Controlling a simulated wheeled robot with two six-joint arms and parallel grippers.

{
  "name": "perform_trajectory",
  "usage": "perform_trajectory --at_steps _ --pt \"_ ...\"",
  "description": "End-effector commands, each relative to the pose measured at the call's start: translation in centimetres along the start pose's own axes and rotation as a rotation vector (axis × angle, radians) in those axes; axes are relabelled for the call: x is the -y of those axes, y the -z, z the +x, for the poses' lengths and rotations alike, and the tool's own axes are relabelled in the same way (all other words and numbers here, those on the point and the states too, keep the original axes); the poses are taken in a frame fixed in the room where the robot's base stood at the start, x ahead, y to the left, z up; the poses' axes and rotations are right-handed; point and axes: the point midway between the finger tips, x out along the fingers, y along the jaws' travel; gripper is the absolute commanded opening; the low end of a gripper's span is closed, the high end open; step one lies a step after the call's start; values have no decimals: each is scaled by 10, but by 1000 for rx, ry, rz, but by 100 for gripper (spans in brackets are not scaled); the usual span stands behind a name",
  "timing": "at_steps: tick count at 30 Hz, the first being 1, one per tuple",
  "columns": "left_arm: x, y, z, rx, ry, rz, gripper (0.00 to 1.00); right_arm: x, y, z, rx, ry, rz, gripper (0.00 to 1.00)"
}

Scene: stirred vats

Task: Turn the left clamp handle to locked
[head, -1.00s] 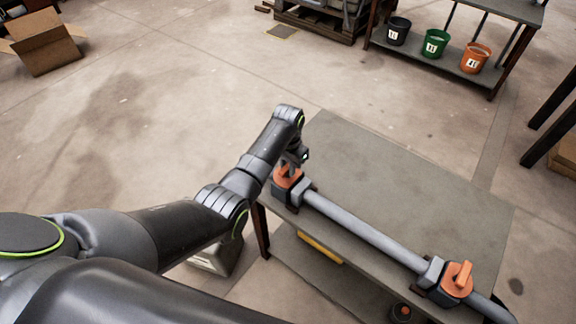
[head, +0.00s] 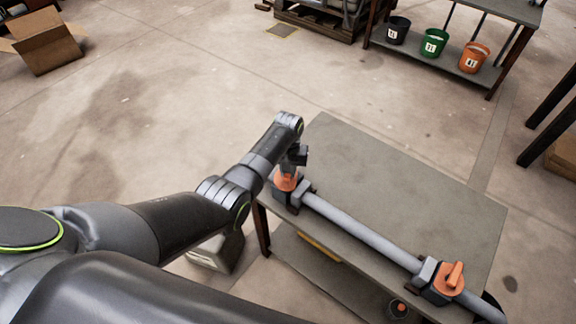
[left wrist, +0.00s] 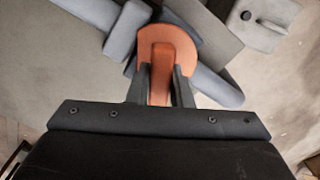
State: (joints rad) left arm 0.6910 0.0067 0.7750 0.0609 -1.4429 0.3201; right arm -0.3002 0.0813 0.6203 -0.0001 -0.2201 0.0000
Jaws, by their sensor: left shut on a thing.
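The left clamp is a dark clamp body with an orange handle (head: 286,182), at the near left corner of the grey table, on the left end of a grey pipe (head: 360,232). My left gripper (left wrist: 161,88) is over this clamp, with its two dark fingers on either side of the raised orange bar of the handle (left wrist: 161,62). It is shut on that bar. In the head view the wrist partly hides the handle. The right clamp, with its own orange handle (head: 454,276), is at the pipe's right end. My right gripper is not in view.
The grey table (head: 400,185) has a clear top behind the pipe and a lower shelf (head: 315,275) beneath. A far shelf holds a black bucket (head: 397,31), a green bucket (head: 433,43) and an orange bucket (head: 474,57). An open carton (head: 45,45) lies at far left.

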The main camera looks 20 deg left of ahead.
Motion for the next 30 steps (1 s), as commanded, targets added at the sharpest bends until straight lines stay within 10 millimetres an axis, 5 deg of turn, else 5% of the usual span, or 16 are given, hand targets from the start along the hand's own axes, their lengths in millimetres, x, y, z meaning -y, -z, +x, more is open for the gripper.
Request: perform_trajectory --at_steps 30 --pt "0 2 -2 -3 -1 -904 0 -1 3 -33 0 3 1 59"
